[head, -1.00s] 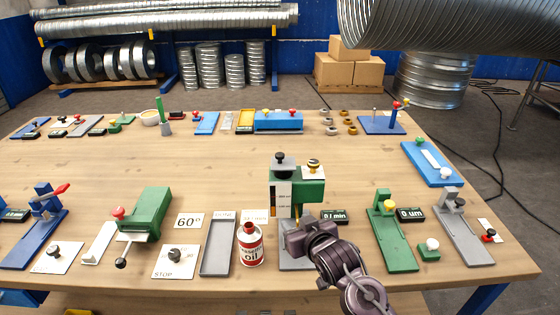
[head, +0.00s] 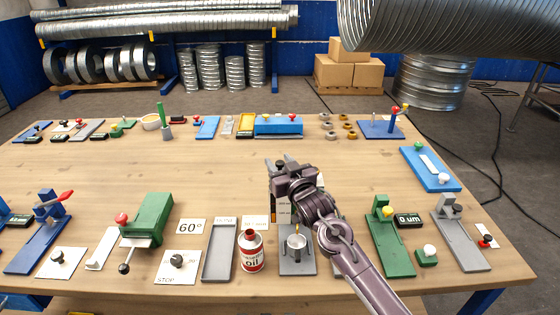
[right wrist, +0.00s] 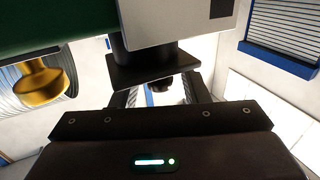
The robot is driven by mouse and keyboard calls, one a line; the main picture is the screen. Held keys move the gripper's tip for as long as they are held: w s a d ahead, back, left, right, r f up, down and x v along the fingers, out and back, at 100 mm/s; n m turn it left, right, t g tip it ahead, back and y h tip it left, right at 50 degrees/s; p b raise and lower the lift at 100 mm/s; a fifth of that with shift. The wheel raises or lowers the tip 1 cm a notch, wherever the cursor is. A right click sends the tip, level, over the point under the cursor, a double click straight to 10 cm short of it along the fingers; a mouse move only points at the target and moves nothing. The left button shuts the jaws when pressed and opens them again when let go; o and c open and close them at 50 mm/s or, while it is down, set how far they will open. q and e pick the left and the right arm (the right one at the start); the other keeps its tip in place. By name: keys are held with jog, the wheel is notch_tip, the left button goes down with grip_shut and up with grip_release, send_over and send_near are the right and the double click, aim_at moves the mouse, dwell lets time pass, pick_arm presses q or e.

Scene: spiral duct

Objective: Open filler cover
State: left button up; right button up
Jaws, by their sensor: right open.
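A small black knob (right wrist: 160,86) on the cover shows between my fingers. My right gripper (head: 283,161) is open around or near this knob; contact cannot be told. Its fingers also show in the wrist view (right wrist: 160,95). My left gripper is out of view.
A brass knob (right wrist: 42,82) sits beside the cover on the green body. A metal cup (head: 297,243) stands on the grey base. A red-and-white oil can (head: 251,251) and a grey tray (head: 219,250) stand left. A green fixture (head: 390,240) is right. The middle of the table is clear.

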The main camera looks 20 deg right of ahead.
grip_shut()
jog(key=w+a+b, duration=0.1)
jog(key=a, duration=0.5)
jog(key=shift+w, duration=0.4)
grip_release()
jog(key=s+b, duration=0.2)
jog(key=s, duration=0.5)
jog(key=shift+s+d, duration=0.4)
jog(key=shift+d, duration=0.05)
